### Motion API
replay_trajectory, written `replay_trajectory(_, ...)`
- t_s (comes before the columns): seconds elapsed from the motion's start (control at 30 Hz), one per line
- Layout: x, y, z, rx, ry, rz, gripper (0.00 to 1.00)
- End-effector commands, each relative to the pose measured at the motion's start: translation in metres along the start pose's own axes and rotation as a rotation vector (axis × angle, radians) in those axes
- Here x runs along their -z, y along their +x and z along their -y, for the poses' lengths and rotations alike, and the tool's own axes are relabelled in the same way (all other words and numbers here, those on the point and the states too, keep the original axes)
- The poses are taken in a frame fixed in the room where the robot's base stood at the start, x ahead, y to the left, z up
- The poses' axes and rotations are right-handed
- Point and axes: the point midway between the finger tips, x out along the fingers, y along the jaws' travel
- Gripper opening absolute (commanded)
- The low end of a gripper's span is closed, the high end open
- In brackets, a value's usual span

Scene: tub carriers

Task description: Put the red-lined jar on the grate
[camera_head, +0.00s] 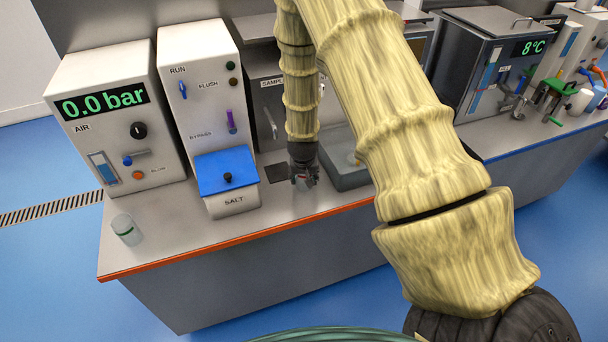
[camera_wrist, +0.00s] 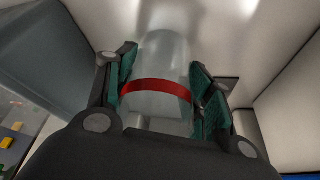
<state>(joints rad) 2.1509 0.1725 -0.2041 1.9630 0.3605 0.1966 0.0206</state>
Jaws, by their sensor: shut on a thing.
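My gripper (camera_head: 306,182) is low over the bench, pointing down, near the front edge by the grey basin. In the wrist view my gripper (camera_wrist: 162,92) is shut on the red-lined jar (camera_wrist: 160,72), a clear jar with a red band, with green pads on both sides of it. The jar is hardly visible in the head view. A small dark square (camera_head: 281,173) lies on the bench just left of my gripper; it may be the grate, but its surface is too small to tell. I cannot tell whether the jar touches the bench.
A clear jar with a green line (camera_head: 126,230) stands at the bench's left end. The white salt unit with a blue lid (camera_head: 226,168) is left of the dark square. A grey basin (camera_head: 345,172) is close right. The bench front left (camera_head: 185,235) is clear.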

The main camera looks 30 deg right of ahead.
Motion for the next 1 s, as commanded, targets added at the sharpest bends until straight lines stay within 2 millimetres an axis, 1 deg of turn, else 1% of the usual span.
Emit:
replay_trajectory(0.13,-0.0016,0.0048,0.0006,0.001,0.001,-0.001,0.26)
replay_trajectory(0.47,-0.0033,0.0083,0.0004,0.001,0.000,0.000,0.26)
replay_trajectory(0.5,-0.0032,0.0079,0.0004,0.001,0.000,0.000,0.56)
replay_trajectory(0.6,-0.0031,0.0076,0.0004,0.001,0.000,0.000,0.74)
replay_trajectory(0.9,-0.0030,0.0073,0.0004,0.001,0.000,0.000,0.74)
replay_trajectory(1.0,-0.0014,0.0038,0.0005,0.001,0.001,-0.001,0.74)
